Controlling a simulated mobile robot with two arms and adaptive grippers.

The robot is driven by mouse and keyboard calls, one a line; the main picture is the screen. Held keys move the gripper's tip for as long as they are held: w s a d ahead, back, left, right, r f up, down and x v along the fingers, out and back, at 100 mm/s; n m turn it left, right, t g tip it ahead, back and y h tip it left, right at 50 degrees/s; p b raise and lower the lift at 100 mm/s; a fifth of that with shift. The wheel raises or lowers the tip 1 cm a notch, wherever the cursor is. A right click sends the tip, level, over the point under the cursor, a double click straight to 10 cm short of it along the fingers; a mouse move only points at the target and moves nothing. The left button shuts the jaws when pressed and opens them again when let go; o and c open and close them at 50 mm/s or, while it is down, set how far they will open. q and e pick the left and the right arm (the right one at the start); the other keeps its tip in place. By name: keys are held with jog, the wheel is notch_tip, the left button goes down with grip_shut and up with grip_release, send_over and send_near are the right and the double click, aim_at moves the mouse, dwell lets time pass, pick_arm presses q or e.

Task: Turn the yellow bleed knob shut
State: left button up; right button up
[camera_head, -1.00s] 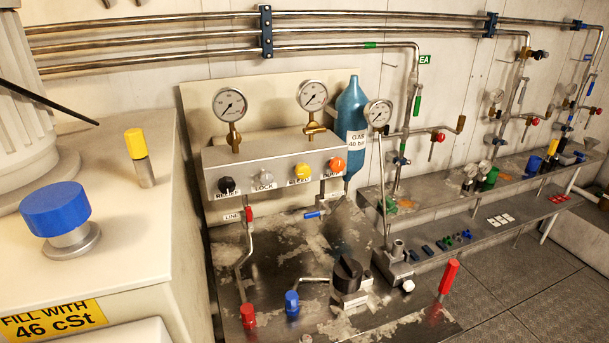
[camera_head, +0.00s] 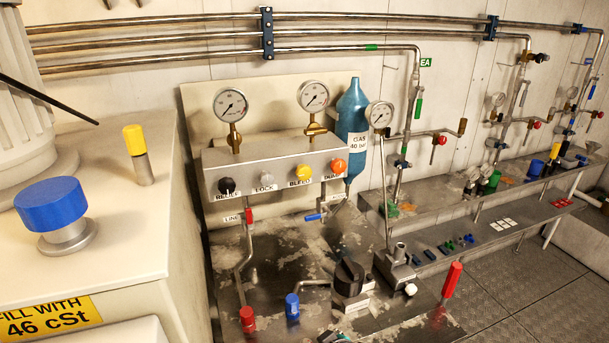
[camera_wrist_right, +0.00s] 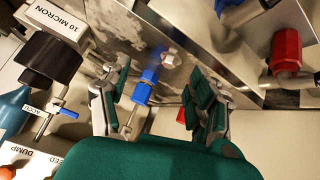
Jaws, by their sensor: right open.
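The yellow bleed knob (camera_head: 302,172) sits on the front of the grey manifold block (camera_head: 275,155), above the BLEED label. It lies between the pale grey LOCK knob (camera_head: 265,178) and the orange DUMP knob (camera_head: 338,166). No gripper is near it in the head view, and its turn position is too small to read. In the right wrist view, my right gripper (camera_wrist_right: 158,105) is open, its green-padded fingers apart. A blue fitting (camera_wrist_right: 145,85) shows between the fingers, apparently behind them. The DUMP label (camera_wrist_right: 22,155) shows at lower left; the yellow knob is not visible there. My left gripper is not in view.
Gauges (camera_head: 230,104) stand on the block, with a blue gas bottle (camera_head: 352,120) to its right. A white cabinet with a large blue cap (camera_head: 51,203) stands at left.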

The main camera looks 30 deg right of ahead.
jog(key=w+d+r+t+h, duration=0.1)
jog(key=w+d+r+t, duration=0.2)
jog(key=r, duration=0.4)
jog(key=w+d+r+t, duration=0.2)
jog(key=w+d+r, duration=0.1)
jog(key=w+r, duration=0.3)
jog(key=t+h, duration=0.2)
jog(key=t, duration=0.2)
send_near(305, 174)
jog(key=shift+m, duration=0.3)
jog(key=p+x, duration=0.3)
jog(key=x, duration=0.7)
jog(key=shift+w+d+p, duration=0.1)
jog(key=shift+w+p, duration=0.2)
jog(key=shift+p, duration=0.05)
jog(key=c, duration=1.2)
jog(key=shift+o, duration=0.2)
